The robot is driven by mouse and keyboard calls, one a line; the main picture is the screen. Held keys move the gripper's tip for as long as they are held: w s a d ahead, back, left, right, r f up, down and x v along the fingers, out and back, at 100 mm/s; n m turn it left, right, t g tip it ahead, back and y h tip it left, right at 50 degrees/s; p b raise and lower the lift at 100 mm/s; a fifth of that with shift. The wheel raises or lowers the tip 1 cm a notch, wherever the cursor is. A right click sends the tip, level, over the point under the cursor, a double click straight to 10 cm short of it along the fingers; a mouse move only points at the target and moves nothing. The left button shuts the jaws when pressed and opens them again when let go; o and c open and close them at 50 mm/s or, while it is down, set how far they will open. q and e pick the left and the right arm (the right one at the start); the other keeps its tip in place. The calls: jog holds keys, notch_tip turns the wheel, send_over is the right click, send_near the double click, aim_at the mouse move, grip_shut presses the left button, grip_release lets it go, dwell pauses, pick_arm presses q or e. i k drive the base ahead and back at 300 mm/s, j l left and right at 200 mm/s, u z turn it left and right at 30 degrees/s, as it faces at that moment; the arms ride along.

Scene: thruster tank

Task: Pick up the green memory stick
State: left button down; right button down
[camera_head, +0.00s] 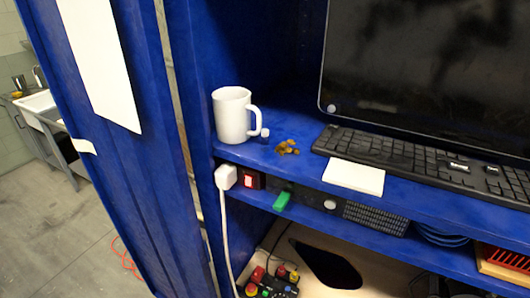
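The green memory stick (282,201) sticks out from the front of a dark panel (308,197) under the blue shelf. It sits to the right of a red lit switch (248,181). It appears plugged into the panel, though its inner end is hidden. Neither of my grippers shows in the head view.
A white mug (233,115) stands on the shelf (290,163) above, left of a black keyboard (430,165) and a monitor (430,70). A white plug (226,176) with a hanging cable is left of the switch. A blue door (130,170) stands open at left.

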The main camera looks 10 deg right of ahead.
aim_at(280, 202)
jog(key=i+j+z, duration=0.3)
jog(key=j+z, duration=0.3)
jog(key=j, duration=0.2)
jog(key=i+j+z, duration=0.1)
jog(key=j+z, duration=0.2)
jog(key=j, duration=0.15)
jog(key=j+z, duration=0.3)
jog(key=j, duration=0.2)
